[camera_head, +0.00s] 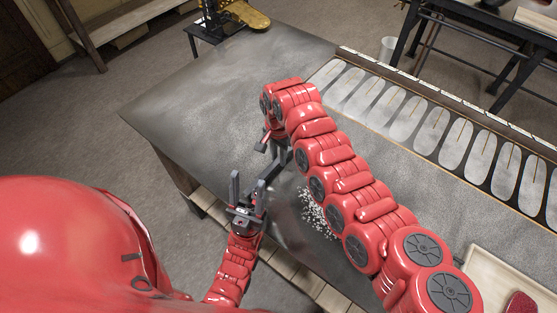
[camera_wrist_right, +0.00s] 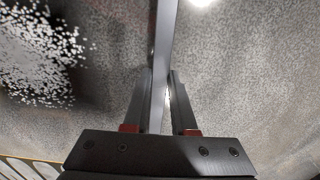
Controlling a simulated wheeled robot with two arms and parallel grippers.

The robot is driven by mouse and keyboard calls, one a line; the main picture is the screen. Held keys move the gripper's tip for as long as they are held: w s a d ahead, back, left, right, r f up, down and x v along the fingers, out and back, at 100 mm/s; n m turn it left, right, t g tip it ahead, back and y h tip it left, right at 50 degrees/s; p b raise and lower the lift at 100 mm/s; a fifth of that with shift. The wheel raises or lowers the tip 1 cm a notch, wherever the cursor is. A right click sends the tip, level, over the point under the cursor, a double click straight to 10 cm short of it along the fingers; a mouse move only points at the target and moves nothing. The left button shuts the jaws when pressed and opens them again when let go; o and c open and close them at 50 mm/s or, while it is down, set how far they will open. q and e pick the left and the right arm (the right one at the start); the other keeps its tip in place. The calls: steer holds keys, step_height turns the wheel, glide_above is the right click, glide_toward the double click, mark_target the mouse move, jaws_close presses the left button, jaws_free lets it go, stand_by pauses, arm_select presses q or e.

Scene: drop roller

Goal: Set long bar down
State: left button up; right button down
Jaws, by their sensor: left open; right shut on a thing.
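My left gripper (camera_head: 247,188) is open and empty, fingers up, at the table's near edge, close to the right hand.
White chips (camera_head: 316,214) lie on the dark table (camera_head: 225,90) beside my right arm, and also show in the wrist view (camera_wrist_right: 40,55). A panel with several pale ovals (camera_head: 440,130) lies along the back right. A tray (camera_head: 490,270) holds a red thing. The table's far left is bare.

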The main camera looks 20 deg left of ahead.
steer(key=shift+f, duration=0.75)
steer(key=shift+w, duration=0.1)
steer(key=c, duration=0.7)
jaws_free()
steer(key=shift+f, duration=0.1)
